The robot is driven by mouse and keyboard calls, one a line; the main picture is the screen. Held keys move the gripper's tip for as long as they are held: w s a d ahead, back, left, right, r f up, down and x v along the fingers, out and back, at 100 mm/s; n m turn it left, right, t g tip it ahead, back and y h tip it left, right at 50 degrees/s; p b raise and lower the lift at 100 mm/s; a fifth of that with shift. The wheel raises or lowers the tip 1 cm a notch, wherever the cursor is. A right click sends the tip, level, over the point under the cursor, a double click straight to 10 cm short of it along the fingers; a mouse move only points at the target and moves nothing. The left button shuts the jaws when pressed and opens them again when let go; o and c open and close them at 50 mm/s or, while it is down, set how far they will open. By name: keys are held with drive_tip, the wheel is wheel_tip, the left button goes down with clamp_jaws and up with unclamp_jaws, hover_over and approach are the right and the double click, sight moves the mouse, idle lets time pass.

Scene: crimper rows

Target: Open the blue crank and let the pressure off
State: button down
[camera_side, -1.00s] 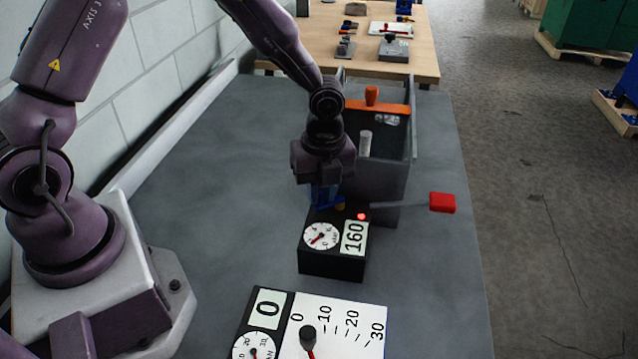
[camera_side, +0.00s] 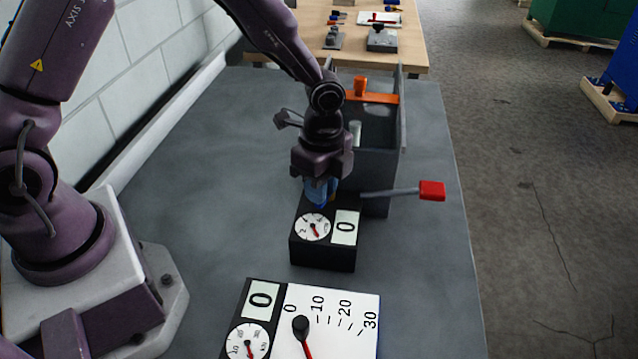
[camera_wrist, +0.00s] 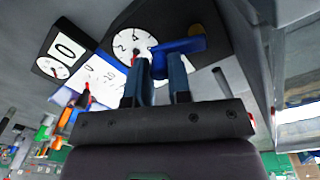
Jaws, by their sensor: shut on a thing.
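The blue crank (camera_wrist: 182,47) sits on top of a black box (camera_side: 322,252). In the wrist view its bar lies across my fingertips, pointing to the right and slightly up. My gripper (camera_side: 320,190) points down over the rear of the box and is shut on the crank. In the side view the fingers and crank blend into one blue patch, so the crank's angle is hard to tell there. The box carries a round white dial (camera_side: 313,228) with a red needle and a display (camera_side: 345,227) reading 0.
A grey open-topped bin with an orange bar (camera_side: 375,98) stands behind the box. A red-ended lever (camera_side: 432,190) sticks out to the right. In front is a second unit with a display (camera_side: 262,300) reading 0 and a scale board (camera_side: 345,335). The table's right side is clear.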

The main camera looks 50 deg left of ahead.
idle(0.4)
drive_tip(key=c, duration=1.1)
unclamp_jaws()
drive_tip(key=shift+o, duration=0.2)
drive_tip(key=shift+r, duration=0.1)
wheel_tip(320, 180, up, 13)
drive_tip(key=shift+w, duration=0.3)
idle(0.6)
